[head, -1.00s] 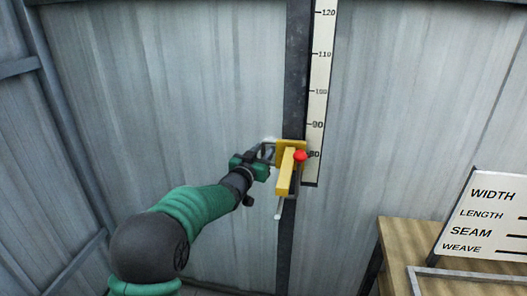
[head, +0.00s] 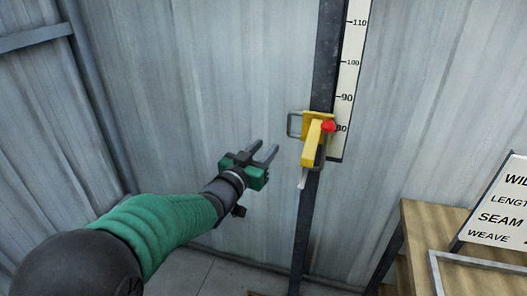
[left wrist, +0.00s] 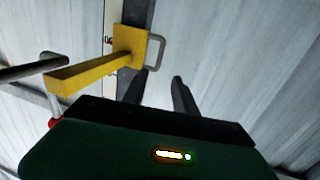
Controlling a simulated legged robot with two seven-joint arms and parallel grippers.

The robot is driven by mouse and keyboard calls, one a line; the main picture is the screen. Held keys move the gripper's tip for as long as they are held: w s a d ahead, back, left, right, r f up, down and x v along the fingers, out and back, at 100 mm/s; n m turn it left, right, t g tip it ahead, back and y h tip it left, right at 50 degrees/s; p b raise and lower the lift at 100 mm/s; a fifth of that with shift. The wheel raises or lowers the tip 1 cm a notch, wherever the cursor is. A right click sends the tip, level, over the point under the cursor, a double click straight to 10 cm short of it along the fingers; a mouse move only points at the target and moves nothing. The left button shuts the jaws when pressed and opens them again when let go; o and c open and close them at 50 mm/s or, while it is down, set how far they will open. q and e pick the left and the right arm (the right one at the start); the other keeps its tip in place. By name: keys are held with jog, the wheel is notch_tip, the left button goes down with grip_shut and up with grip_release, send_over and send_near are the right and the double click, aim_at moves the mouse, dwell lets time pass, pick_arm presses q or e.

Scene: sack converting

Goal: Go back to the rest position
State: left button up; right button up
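My left gripper (head: 263,154) is open and empty, its two dark fingers apart, in the head view. It is left of and a little below the yellow slider (head: 314,140) with a red knob (head: 328,126), which sits on a dark upright post (head: 327,60). A metal loop handle (head: 293,125) sticks out from the slider's left side, clear of the fingers. In the left wrist view the yellow slider (left wrist: 95,72) and its loop handle (left wrist: 156,52) lie beyond the open fingers (left wrist: 158,92). My right gripper is in neither view.
A white scale (head: 350,80) with numbers runs beside the post; the slider is near 80. A wooden table (head: 420,225) with a metal frame and a lettered board (head: 497,205) stands at lower right. Corrugated metal walls (head: 200,90) close off the back and left.

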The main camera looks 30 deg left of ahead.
pick_arm(q)
jog(key=shift+s, duration=0.15)
jog(key=s+d+f+g+p, duration=0.1)
jog(key=s+d+f+g, duration=0.35)
jog(key=f, duration=0.45)
jog(key=s+d+f+g+p, duration=0.1)
jog(key=s+d+f+g, duration=0.3)
jog(key=f, duration=0.5)
jog(key=s+d+f+g, duration=0.2)
jog(key=s+f+g, duration=0.1)
jog(key=s, duration=0.4)
jog(key=s+d+f+g+h+p, duration=0.1)
jog(key=s+d+f+g, duration=0.2)
jog(key=s, duration=0.4)
jog(key=shift+f+m+g, duration=0.3)
jog(key=shift+f+g, duration=0.15)
jog(key=shift+f, duration=0.35)
jog(key=shift+d, duration=0.1)
